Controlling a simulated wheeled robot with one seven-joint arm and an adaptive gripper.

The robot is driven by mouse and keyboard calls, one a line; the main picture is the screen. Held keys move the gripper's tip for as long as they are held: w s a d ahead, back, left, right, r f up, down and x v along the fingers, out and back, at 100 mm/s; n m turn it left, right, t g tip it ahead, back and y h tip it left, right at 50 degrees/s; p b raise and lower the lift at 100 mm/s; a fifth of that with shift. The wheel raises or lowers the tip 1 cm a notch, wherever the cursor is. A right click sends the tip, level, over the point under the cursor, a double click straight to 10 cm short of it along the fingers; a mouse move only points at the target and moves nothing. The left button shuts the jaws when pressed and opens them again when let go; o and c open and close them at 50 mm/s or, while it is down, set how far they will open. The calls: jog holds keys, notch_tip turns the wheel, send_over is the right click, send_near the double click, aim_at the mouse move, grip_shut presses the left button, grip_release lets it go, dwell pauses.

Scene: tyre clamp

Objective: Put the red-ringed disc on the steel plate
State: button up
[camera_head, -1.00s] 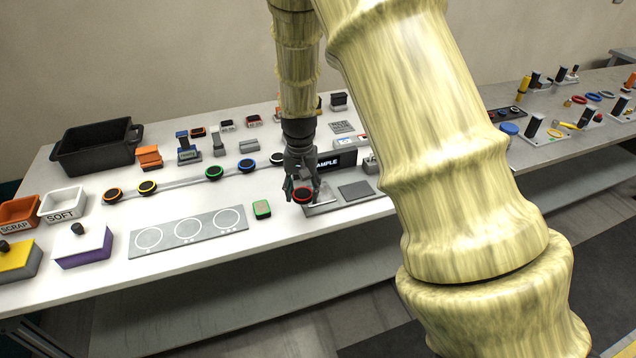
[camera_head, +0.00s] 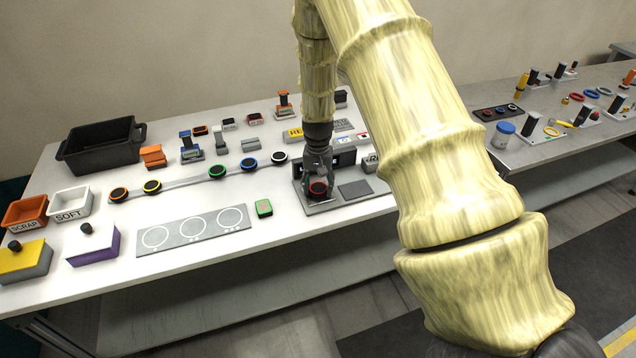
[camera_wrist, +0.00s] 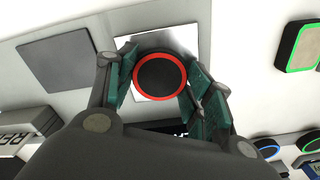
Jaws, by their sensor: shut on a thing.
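The red-ringed disc (camera_wrist: 160,77) is black with a red rim and sits between the two fingers of my gripper (camera_wrist: 160,84) in the wrist view. My gripper is shut on it, with the green pads at its sides. In the head view the disc (camera_head: 317,188) shows below my gripper (camera_head: 317,180), over the steel plate (camera_head: 312,208). The shiny plate (camera_wrist: 188,38) also shows behind the disc in the wrist view. I cannot tell whether the disc touches the plate.
A dark grey square pad (camera_head: 355,189) lies just right of the plate. A green-edged block (camera_head: 264,208) and a grey panel with three circles (camera_head: 195,231) lie to the left. Other coloured-ring discs, such as a green one (camera_head: 217,171), lie along a strip behind.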

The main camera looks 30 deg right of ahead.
aim_at(318, 188)
jog(key=shift+f, duration=0.2)
jog(key=o, duration=1)
jog(key=shift+r, duration=0.1)
notch_tip(318, 188, up, 12)
jog(key=b, duration=0.4)
